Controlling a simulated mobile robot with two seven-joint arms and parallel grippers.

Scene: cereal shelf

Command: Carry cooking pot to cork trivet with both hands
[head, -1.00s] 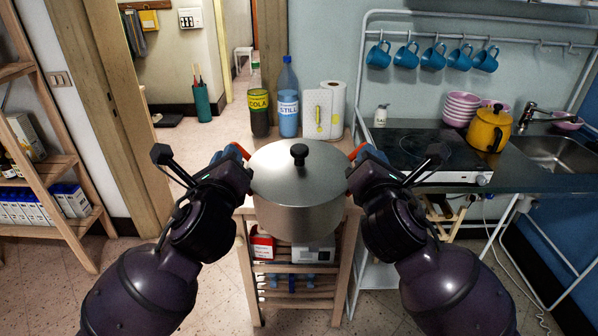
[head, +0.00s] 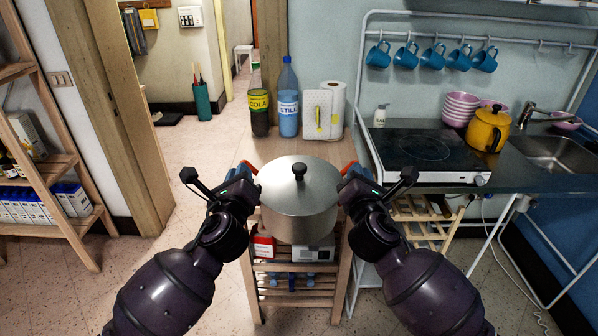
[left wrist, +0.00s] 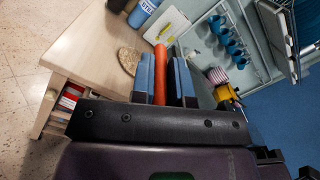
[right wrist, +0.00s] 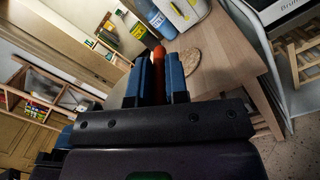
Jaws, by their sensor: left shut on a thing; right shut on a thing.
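The steel cooking pot (head: 298,205) has its lid on, with a black knob, and looks upright over the near part of the wooden cart. My left gripper (head: 252,178) is shut on the pot's left red handle, and that handle shows between the blue finger pads in the left wrist view (left wrist: 163,75). My right gripper (head: 350,177) is shut on the right red handle, also seen in the right wrist view (right wrist: 157,75). The cork trivet (left wrist: 128,60) lies on the cart top and also shows in the right wrist view (right wrist: 190,62). In the head view the pot hides it.
A black cooktop (head: 425,147) with a yellow pot (head: 487,130) is to the right. A wooden shelf (head: 45,160) stands left.

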